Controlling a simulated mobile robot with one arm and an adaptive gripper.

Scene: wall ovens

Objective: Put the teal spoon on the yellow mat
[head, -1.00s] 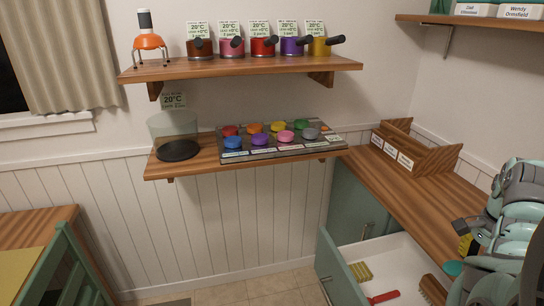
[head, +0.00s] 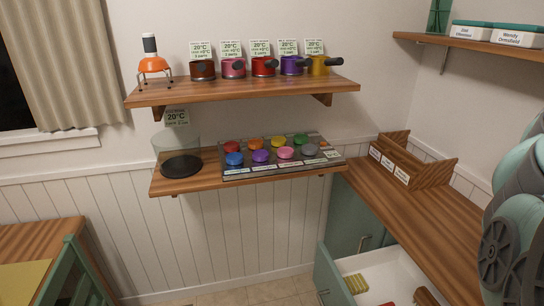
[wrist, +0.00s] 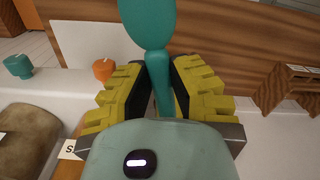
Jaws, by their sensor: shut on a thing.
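The teal spoon (wrist: 150,24) is in the wrist view. Its wide end reaches the top edge of the picture and its handle runs down between the fingers. My gripper (wrist: 162,85), with yellow ridged fingers, is shut on the spoon's handle. In the head view the gripper and spoon are out of sight; only part of my arm shows at the right edge. The yellow mat (head: 22,281) lies on the wooden table at the lower left of the head view, cut off by the picture edge. The spoon is not over the mat in any view.
A green chair (head: 72,278) stands at the table's edge. An open white drawer (head: 385,270) sits under the wooden counter (head: 425,205), with a yellow-green item and a red-handled item inside. Two wall shelves (head: 245,90) hold pots and coloured lids. Floor shows between table and drawer.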

